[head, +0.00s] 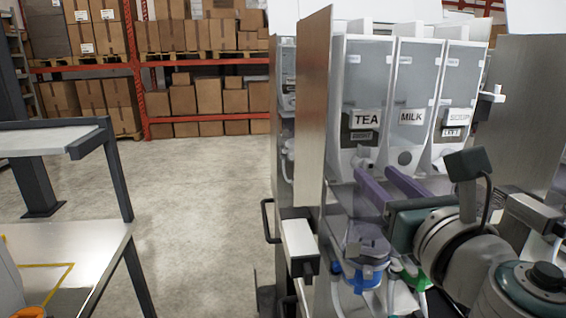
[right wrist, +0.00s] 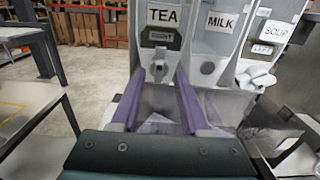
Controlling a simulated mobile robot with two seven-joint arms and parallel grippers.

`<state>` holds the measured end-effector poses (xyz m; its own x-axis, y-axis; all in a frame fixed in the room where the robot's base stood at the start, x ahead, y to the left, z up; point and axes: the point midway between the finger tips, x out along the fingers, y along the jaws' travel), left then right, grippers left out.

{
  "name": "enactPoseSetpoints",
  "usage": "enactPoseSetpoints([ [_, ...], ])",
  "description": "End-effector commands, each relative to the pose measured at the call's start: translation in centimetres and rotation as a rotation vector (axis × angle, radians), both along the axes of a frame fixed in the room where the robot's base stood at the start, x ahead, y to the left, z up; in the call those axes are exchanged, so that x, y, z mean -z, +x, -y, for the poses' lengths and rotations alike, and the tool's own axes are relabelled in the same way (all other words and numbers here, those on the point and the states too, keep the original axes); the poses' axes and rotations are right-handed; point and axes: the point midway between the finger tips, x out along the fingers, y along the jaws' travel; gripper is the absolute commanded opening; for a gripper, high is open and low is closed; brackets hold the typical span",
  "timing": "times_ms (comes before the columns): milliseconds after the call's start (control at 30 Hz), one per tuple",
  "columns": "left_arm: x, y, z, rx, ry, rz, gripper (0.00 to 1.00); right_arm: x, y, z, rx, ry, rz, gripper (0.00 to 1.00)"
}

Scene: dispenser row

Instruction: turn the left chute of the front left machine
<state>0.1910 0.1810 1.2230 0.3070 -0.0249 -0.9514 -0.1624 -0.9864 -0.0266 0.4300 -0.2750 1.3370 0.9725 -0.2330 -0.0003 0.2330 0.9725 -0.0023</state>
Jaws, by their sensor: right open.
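The front machine has three clear hoppers side by side, labelled TEA (head: 365,119), MILK (head: 412,117) and SOUP. The left chute (head: 364,158) is a small pale spout under the TEA label; it also shows in the right wrist view (right wrist: 158,69). My right gripper (head: 376,174) has purple fingers. It is open and empty, pointing at the left chute. In the right wrist view its fingertips (right wrist: 160,76) appear on either side of the chute, with no visible contact. The smaller label under TEA is hard to read. My left gripper is not in view.
A milk outlet (head: 404,158) and a soup chute (right wrist: 256,76) sit to the right. A metal side panel (head: 314,105) stands close left of the hoppers. A blue-rimmed container (head: 362,277) is below. A table (head: 80,262) and open floor lie left; boxed shelves stand behind.

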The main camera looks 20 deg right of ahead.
Motion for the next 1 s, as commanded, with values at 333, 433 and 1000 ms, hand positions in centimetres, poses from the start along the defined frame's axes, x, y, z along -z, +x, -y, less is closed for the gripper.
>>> enactPoseSetpoints([
  [333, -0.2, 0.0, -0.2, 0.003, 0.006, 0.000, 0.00, 0.1, 1.7, 0.4, 0.000, 0.001, -0.001, 0.45],
  [433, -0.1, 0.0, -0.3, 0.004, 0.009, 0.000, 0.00, 0.1, 1.7, 0.4, 0.000, 0.001, -0.001, 0.45],
  [1000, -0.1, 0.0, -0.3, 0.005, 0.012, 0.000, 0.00, 0.1, 1.6, 0.4, 0.001, 0.001, -0.001, 0.00],
])
